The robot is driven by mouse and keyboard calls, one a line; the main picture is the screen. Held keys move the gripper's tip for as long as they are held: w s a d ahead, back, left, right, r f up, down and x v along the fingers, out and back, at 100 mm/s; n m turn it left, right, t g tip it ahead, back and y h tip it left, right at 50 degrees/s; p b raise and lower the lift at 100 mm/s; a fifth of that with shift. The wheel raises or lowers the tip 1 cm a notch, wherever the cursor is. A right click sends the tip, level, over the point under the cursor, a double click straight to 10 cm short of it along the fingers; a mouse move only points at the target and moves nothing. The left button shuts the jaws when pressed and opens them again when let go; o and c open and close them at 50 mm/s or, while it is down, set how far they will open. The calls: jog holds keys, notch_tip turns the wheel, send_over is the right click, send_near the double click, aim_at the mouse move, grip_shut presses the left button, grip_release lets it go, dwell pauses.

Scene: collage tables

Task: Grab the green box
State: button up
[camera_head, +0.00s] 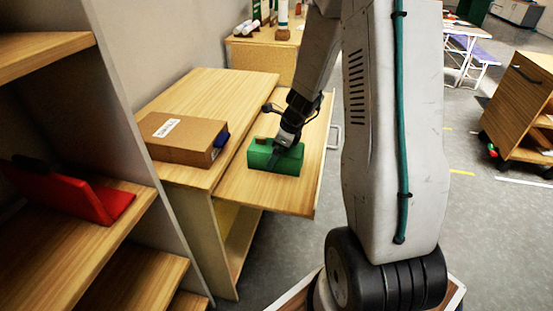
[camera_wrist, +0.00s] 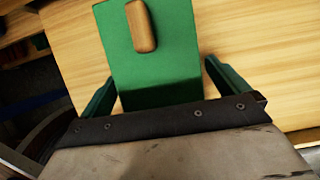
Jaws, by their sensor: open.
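The green box (camera_head: 283,161) sits on the pulled-out wooden board of a low cabinet in the head view. My gripper (camera_head: 283,149) is right at the box, reaching down from above and behind. In the wrist view the green box (camera_wrist: 158,60) fills the upper middle, with an oblong tan opening or inset in its face. The two green fingers of my gripper (camera_wrist: 162,82) stand open, one on each side of the box. The near lower part of the box is in shadow.
A brown cardboard box (camera_head: 182,138) with a white label lies on the cabinet top (camera_head: 225,90), left of the green box. A shelf with a red object (camera_head: 75,190) stands at left.

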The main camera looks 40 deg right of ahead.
jog(key=c, duration=1)
jog(key=shift+c, duration=0.2)
jog(key=shift+r, duration=0.15)
